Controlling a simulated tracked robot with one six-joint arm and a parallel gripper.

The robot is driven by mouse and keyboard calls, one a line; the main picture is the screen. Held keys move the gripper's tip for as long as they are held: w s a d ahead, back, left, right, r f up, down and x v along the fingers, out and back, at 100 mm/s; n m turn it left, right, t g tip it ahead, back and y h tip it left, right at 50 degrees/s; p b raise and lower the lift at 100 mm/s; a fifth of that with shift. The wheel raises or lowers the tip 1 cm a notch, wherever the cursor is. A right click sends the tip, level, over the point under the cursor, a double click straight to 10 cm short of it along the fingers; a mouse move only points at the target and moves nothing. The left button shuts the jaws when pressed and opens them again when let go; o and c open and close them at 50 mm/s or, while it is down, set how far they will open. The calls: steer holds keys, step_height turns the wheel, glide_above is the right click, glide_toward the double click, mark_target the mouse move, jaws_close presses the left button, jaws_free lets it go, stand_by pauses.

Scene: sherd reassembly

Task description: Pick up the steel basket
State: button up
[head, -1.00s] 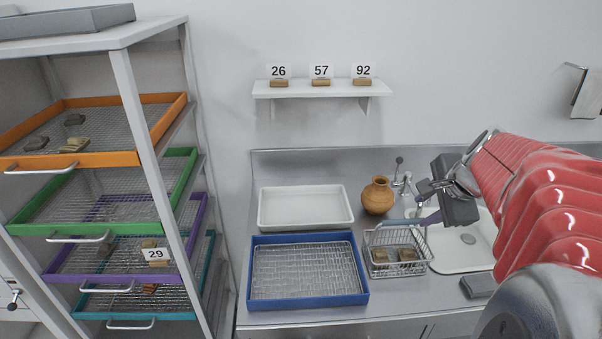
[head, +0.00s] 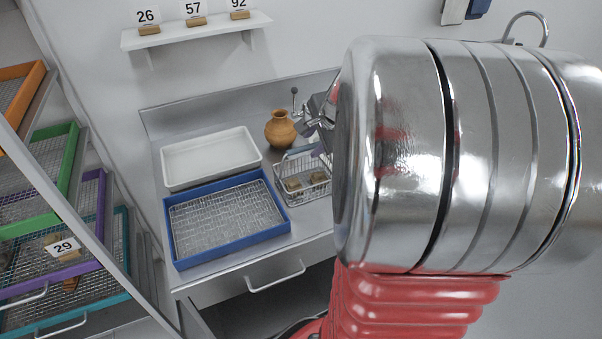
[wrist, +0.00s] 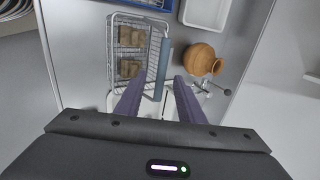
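The steel basket (head: 305,172) is a wire basket on the counter with several brownish sherds inside; in the head view my arm hides its right side. In the wrist view the basket (wrist: 112,55) is ahead of my gripper, and its blue-grey handle (wrist: 161,65) shows between the fingers. My gripper (wrist: 158,84) is open, its two purple fingers apart on either side of the handle's near end. I cannot tell whether they touch it. In the head view my gripper (head: 318,132) is above the basket's far right, mostly hidden by my arm.
A blue tray with wire mesh (head: 280,217) stands just left of the basket, and a white basin (head: 168,174) behind it. A clay pot (head: 280,130) stands close behind the basket, near a tap. A rack with coloured trays (head: 75,140) is at the left.

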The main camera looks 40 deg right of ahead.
mark_target(310, 146)
steer(key=shift+f, duration=0.1)
steer(key=shift+x, duration=2.55)
steer(key=shift+d, duration=0.1)
jaws_close()
